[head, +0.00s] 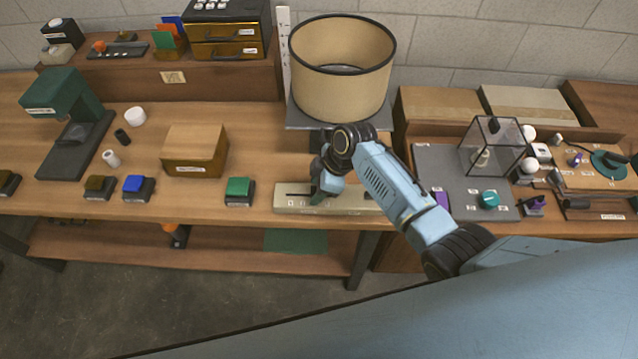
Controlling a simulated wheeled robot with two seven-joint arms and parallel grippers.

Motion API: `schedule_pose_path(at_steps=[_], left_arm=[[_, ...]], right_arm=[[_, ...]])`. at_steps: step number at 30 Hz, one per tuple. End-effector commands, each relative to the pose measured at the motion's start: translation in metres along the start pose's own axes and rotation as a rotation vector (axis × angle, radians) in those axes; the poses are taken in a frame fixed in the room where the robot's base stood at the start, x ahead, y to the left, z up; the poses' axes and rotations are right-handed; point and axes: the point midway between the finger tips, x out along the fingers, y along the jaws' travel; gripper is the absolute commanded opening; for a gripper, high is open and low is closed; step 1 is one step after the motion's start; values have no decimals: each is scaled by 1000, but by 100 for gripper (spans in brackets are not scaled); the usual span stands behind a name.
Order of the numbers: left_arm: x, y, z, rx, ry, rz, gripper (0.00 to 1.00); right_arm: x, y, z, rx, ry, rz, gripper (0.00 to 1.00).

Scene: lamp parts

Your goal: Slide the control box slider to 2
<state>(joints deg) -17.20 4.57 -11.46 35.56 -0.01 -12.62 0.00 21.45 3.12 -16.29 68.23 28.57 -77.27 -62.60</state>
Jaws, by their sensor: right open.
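The control box (350,203) is a long, low beige box near the front edge of the bench, with a dark slot and small markings on its left part. My right gripper (318,194) reaches down over the middle of the box, just right of the visible slot and markings. It is open, with its fingertips close to the top face. I cannot tell whether they touch the box. The slider knob cannot be made out and is likely hidden by the gripper. My left gripper is not in view.
A large drum lampshade (343,75) stands behind the box. Left are a green button (238,187), a blue button (134,184) and a wooden box (194,148). Right is a grey board (435,165) with a glass case (492,145). My right arm crosses the bench's front edge.

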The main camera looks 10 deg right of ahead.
Motion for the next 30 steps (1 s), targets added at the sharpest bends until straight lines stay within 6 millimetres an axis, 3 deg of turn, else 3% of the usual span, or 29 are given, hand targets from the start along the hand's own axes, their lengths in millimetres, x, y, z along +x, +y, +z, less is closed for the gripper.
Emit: schedule_pose_path(at_steps=[7,21,30], left_arm=[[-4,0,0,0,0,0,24],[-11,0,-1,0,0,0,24],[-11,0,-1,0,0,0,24]], right_arm=[[-22,1,0,-1,0,2,47],[-117,1,0,-2,0,4,47],[-134,0,0,0,0,0,47]])
